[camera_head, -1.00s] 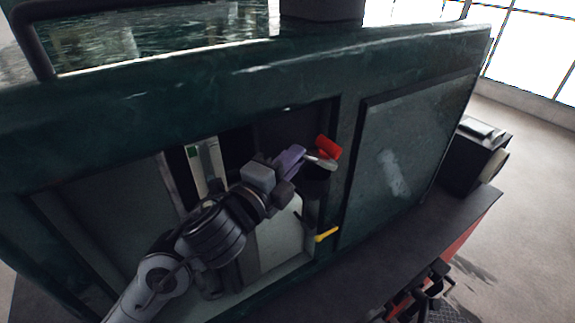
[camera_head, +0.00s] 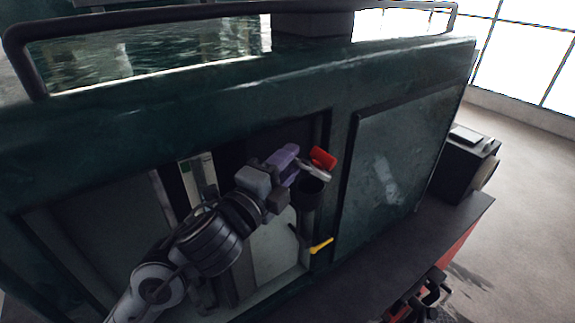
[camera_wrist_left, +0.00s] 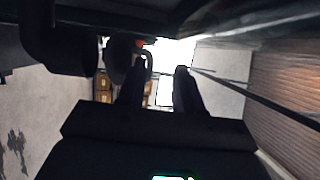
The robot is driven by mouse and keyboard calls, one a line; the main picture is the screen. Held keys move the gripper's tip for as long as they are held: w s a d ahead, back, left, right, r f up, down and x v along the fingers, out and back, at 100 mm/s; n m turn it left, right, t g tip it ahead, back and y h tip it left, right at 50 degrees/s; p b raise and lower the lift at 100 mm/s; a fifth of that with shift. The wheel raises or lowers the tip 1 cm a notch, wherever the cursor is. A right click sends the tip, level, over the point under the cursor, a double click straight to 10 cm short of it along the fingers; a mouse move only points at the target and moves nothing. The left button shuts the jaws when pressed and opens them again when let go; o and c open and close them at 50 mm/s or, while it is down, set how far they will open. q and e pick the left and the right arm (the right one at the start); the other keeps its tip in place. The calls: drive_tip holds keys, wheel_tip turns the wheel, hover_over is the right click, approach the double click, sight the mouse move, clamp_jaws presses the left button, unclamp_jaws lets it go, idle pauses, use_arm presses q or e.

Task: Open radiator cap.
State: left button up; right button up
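The radiator cap shows in the head view as a red handle (camera_head: 322,158) with a silver lever (camera_head: 316,174) over a dark upright pipe (camera_head: 310,190). It looks shut down on the pipe, though the angle makes this hard to tell. My left gripper (camera_head: 297,160), with purple-lit fingers, is just left of the red handle. In the left wrist view its two fingers (camera_wrist_left: 162,75) stand apart with bright space between them. A small red patch (camera_wrist_left: 141,43) and a curved pale piece show by the left fingertip; I cannot tell whether they touch. My right gripper is out of view.
The pipe stands in an open bay of the dark green tram body (camera_head: 110,131). A yellow-handled valve (camera_head: 320,246) is below the cap. A closed panel (camera_head: 395,165) is to the right. A black box (camera_head: 468,160) stands beyond. A railing (camera_head: 230,8) runs along the top.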

use_arm(q)
drive_tip(key=shift+f, duration=0.25)
drive_tip(key=b+v, duration=0.1)
drive_tip(key=v, duration=0.9)
drive_tip(key=shift+s, duration=0.3)
drive_tip(key=shift+a, duration=0.15)
